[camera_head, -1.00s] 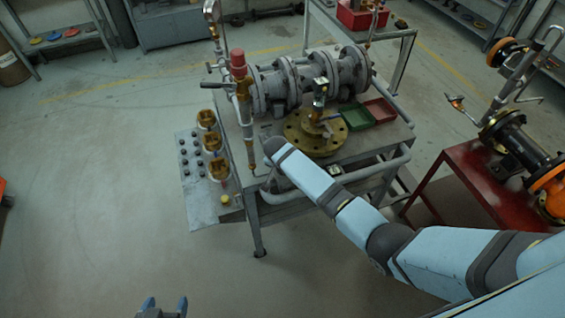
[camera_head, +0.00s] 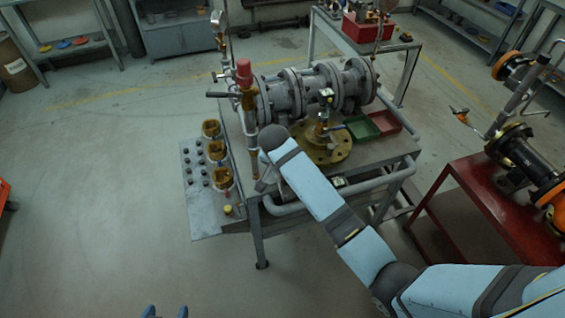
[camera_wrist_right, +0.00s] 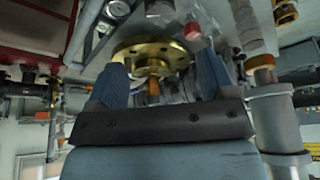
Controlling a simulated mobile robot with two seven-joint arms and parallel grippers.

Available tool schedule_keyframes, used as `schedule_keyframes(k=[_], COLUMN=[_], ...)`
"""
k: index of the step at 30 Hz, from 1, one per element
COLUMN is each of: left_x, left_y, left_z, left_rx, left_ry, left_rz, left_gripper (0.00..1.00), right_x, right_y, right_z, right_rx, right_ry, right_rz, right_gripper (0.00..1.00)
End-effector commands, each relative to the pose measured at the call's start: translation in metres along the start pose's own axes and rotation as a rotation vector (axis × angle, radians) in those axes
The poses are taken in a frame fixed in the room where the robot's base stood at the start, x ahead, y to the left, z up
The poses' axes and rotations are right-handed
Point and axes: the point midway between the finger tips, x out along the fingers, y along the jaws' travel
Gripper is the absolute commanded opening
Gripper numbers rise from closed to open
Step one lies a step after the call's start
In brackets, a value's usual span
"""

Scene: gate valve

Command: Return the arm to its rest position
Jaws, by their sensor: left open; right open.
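My right arm (camera_head: 310,185) reaches in from the lower right over the near edge of the grey valve table (camera_head: 375,160). Its wrist end is in front of the brass flange (camera_head: 335,152) and close to the upright pipe with the red cap (camera_head: 244,72). The right gripper is mostly hidden behind the wrist there. In the right wrist view the right gripper (camera_wrist_right: 162,80) is open and empty, with the brass flange (camera_wrist_right: 150,50) showing beyond its fingers. My left gripper (camera_head: 166,312) is open and empty at the bottom edge, over bare floor.
A grey valve body (camera_head: 310,88) lies on the table. Green (camera_head: 360,128) and red (camera_head: 384,120) trays are beside the flange. A side panel (camera_head: 200,212) holds several brass fittings. A red stand (camera_head: 480,205) with piping is at the right. The floor at left is clear.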

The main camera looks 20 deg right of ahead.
Motion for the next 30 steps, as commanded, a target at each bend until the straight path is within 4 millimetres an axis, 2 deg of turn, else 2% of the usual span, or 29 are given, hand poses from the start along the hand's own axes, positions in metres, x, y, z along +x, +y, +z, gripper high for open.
schedule_keyframes(k=[11,14,17,23,26,30], left_x=[-0.004,-0.004,-0.005,-0.004,-0.004,-0.003], left_y=[0.002,0.002,0.003,0.002,0.002,0.002], left_z=[0.006,0.007,0.008,0.007,0.006,0.004], left_rx=[-0.002,-0.003,-0.003,-0.003,-0.003,-0.002], left_ry=[-0.011,-0.014,-0.015,-0.014,-0.012,-0.007], left_rz=[0.002,0.003,0.003,0.003,0.002,0.002], left_gripper=[0.74,0.74,0.74,0.74,0.74,0.74], right_x=[0.001,0.007,0.021,0.052,0.055,0.045], right_y=[0.000,0.004,0.015,0.061,0.088,0.129], right_z=[0.000,0.008,0.030,0.104,0.140,0.187], right_rx=[-0.001,-0.019,-0.074,-0.269,-0.363,-0.481], right_ry=[0.000,0.000,0.006,0.081,0.150,0.270], right_rz=[-0.001,-0.016,-0.068,-0.256,-0.347,-0.450], right_gripper=[0.76,0.76,0.76,0.76,0.76,0.76])
